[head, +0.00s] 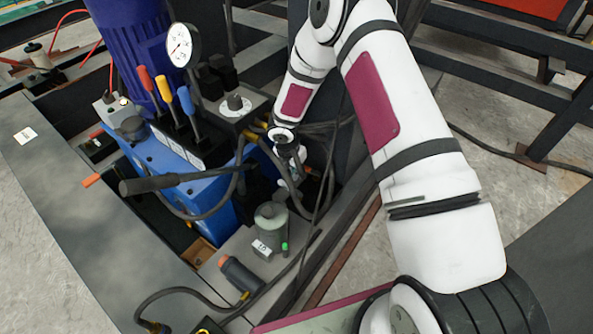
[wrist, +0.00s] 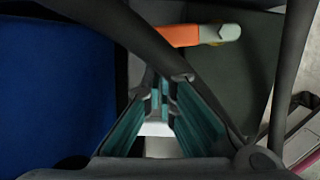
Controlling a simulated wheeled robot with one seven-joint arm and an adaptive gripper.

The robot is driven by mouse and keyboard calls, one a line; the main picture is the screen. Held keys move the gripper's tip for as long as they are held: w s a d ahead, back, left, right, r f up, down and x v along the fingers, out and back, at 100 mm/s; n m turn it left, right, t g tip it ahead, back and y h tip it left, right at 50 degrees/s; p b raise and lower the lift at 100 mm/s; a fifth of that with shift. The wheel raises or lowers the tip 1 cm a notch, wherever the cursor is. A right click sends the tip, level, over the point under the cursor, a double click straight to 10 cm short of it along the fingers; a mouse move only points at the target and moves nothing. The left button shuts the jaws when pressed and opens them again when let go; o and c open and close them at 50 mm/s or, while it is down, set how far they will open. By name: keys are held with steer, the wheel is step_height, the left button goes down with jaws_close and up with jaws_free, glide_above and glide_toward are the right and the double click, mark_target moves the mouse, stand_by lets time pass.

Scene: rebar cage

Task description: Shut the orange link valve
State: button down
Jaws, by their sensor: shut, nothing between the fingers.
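An orange lever with a pale grey-green end (wrist: 185,35) lies crosswise near the top of the wrist view, probably the link valve's handle. My gripper (wrist: 163,84) is shut and empty, its teal-padded fingers meeting just below the lever in that picture; a gap shows between them and the lever. In the head view my gripper (head: 290,158) points down beside the blue power unit, among black hoses. A small orange bit (head: 312,171) shows to its right, partly hidden. The valve body is hidden.
The blue unit (head: 198,190) carries a pressure gauge (head: 180,45) and several coloured levers (head: 163,90). Black hoses (wrist: 160,40) cross close to my gripper. A grey-green cylinder (head: 271,222) stands in front, and dark steel beams (head: 100,230) frame the area.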

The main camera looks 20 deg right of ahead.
steer(key=shift+w+d+m, duration=0.1)
steer(key=shift+w+m, duration=0.2)
steer(key=shift+m, duration=0.2)
steer(key=shift+s, duration=0.15)
